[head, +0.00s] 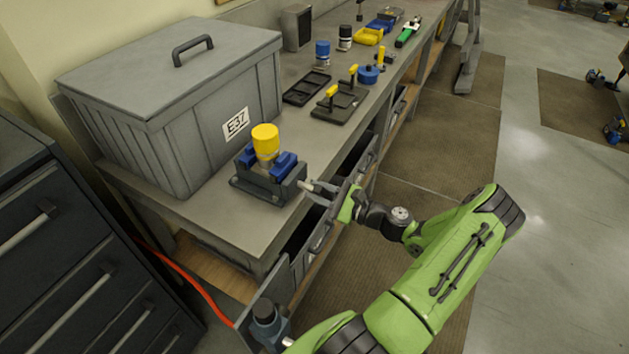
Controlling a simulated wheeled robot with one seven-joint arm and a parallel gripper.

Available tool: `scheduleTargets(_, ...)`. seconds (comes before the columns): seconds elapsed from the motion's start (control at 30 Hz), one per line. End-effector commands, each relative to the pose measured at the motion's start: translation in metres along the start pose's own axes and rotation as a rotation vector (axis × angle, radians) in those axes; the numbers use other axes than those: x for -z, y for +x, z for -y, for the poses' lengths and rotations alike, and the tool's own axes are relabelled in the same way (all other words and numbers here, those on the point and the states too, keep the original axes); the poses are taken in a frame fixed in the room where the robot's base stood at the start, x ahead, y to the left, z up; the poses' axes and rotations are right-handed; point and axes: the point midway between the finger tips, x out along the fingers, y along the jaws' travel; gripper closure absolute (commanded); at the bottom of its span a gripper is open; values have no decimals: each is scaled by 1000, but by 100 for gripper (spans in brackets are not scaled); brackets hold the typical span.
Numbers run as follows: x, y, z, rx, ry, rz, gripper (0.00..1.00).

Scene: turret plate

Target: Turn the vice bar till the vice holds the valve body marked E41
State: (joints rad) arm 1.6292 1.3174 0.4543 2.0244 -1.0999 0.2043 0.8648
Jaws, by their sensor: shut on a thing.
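The vice (262,189) stands on the bench near its front edge, a dark block with blue jaws. A yellow-topped valve body (265,142) stands upright between the jaws; I cannot read a mark on it, nor tell whether both jaws touch it. My gripper (316,189) reaches in from the right and is shut on the vice bar (304,184) at the vice's right side. Only the bar's pale end shows; the fingers hide the rest.
A large grey lidded box (180,110) labelled E37 stands close behind the vice. Dark trays (306,88), a fixture with yellow handles (340,103) and small parts lie farther along the bench (205,222). Drawers under its front edge stand open beneath my arm.

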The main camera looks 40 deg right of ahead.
Motion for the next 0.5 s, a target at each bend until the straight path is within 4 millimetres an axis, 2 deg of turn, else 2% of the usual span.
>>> scheduleTargets(0.2, 0, -2, 0, -2, 181, -6, 100)
scheduleTargets(0.5, 2, -2, -2, -3, 347, -9, 100)
